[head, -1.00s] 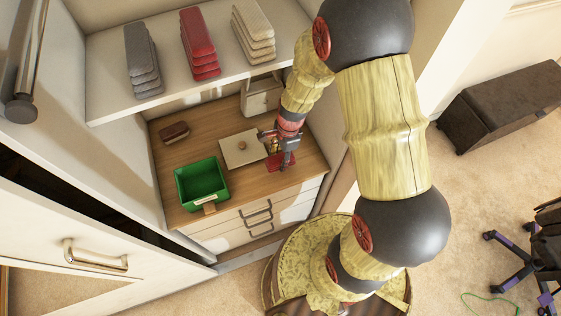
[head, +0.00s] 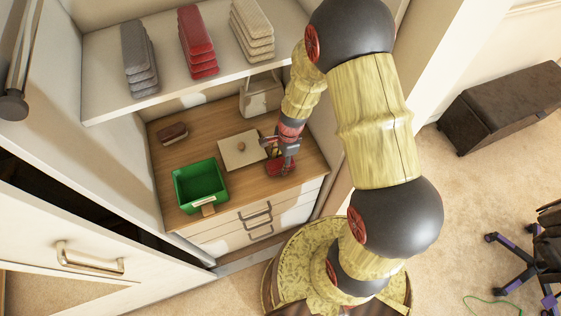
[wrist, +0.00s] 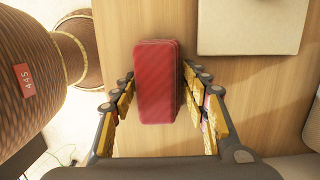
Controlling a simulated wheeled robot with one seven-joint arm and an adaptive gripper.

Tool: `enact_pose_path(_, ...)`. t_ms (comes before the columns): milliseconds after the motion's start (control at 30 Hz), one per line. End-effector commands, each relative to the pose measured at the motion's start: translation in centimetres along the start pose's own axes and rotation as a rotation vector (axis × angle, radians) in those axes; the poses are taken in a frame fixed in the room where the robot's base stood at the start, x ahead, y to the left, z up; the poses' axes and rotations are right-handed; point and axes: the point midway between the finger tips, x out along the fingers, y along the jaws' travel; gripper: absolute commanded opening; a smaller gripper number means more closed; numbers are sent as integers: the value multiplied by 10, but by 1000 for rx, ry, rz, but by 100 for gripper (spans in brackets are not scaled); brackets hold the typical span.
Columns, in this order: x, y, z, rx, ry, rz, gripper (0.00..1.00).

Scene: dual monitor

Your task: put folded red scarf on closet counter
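A folded red scarf (wrist: 157,82) lies flat on the wooden closet counter (wrist: 250,85) in the wrist view, between my fingers. It also shows in the head view (head: 281,168) near the counter's front right edge, partly hidden by my gripper (head: 284,158). In the wrist view my gripper (wrist: 160,110) is open. One finger is on each side of the scarf's near part, with a visible gap on both sides. The wooden counter also shows in the head view (head: 240,185).
A green bin (head: 200,184), a pale square box (head: 241,150) and a dark red-brown item (head: 172,133) share the counter. The shelf above holds grey (head: 139,60), red (head: 197,42) and cream (head: 252,30) folded stacks. A pale bag (head: 261,96) stands at the back.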

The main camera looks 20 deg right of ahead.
Motion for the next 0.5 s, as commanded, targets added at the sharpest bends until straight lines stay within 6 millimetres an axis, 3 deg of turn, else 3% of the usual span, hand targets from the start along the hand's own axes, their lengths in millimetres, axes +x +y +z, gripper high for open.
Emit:
enact_pose_path(200,0,0,0,0,0,0,60)
enact_pose_path(500,-1,0,0,0,0,0,60)
